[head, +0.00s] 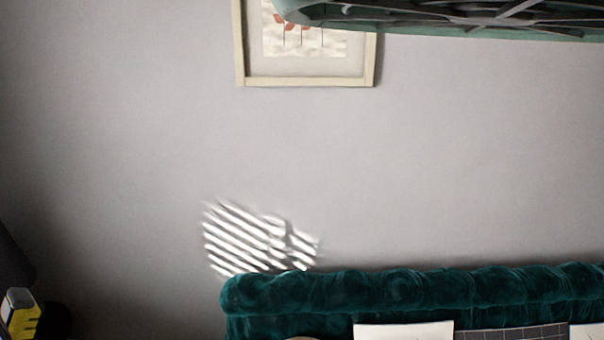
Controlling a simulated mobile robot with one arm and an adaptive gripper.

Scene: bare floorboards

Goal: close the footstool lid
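I cannot make out the footstool or its lid for certain in the head view. A tufted dark green velvet edge (420,293) runs along the bottom right, and I cannot tell what piece of furniture it belongs to. My gripper is not visible.
A framed flower picture (241,60) hangs on the grey wall (130,150). A green object with dark ribs (480,18) overhangs at the top right. White (403,334) and dark checked (510,335) pieces show below the velvet. A yellow and grey object (20,313) is at the lower left.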

